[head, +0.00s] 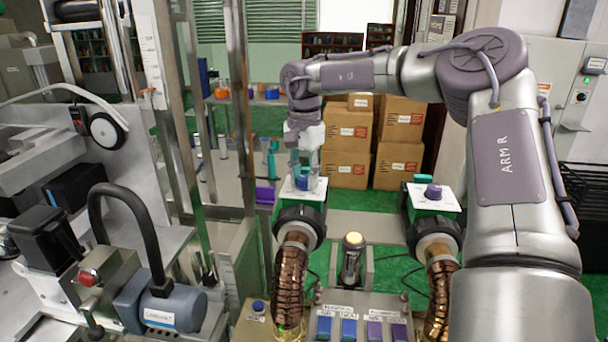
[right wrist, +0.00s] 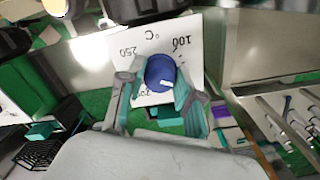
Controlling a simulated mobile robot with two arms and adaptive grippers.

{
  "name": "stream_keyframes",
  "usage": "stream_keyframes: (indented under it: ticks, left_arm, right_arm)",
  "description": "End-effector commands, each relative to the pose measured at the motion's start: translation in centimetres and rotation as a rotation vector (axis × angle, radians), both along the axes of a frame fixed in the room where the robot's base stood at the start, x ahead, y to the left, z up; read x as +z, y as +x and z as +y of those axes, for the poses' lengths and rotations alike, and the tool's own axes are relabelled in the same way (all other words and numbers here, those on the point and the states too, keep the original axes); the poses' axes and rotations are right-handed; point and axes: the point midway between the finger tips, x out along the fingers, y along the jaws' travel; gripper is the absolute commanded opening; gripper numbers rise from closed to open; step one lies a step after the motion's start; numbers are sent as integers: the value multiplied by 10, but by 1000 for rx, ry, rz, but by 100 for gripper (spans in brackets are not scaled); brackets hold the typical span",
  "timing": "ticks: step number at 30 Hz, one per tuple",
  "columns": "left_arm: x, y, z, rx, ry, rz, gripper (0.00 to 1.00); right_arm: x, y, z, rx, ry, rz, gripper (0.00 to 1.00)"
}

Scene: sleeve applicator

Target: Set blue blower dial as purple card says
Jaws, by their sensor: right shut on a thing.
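The blue blower dial (head: 302,184) sits on a white plate on top of the left blower; in the right wrist view the dial (right wrist: 160,72) has a small white mark near its lower edge. The plate (right wrist: 195,50) carries "°C", "100" and "250"; other marks are partly hidden. My right gripper (head: 305,174) reaches down over the dial, its fingers shut on it from both sides. On the front panel are two blue plates (head: 348,329) and two purple plates (head: 374,331) with small print I cannot read; I cannot tell whether one is the purple card. My left gripper is out of view.
A second blower on the right has a purple dial (head: 433,191) on its own white plate (head: 443,204). A metal post (head: 240,110) stands close left of my right gripper. A lamp-like post (head: 353,255) stands between the blowers. Cardboard boxes (head: 347,128) are stacked behind.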

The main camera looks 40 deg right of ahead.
Motion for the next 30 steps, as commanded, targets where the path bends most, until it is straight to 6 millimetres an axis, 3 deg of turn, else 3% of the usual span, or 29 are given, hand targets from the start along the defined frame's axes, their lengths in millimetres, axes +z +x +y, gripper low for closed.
stream_keyframes:
  ticks: [15,16,20,30]
  left_arm:
    - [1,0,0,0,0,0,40]
    - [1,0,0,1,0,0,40]
    - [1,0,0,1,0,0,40]
    - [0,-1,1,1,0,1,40]
  right_arm:
    - [5,3,-1,20,-4,-14,0]
    - [5,3,-1,20,-4,-14,36]
    - [4,2,-1,20,-4,-12,58]
    - [3,1,0,20,-1,-5,60]
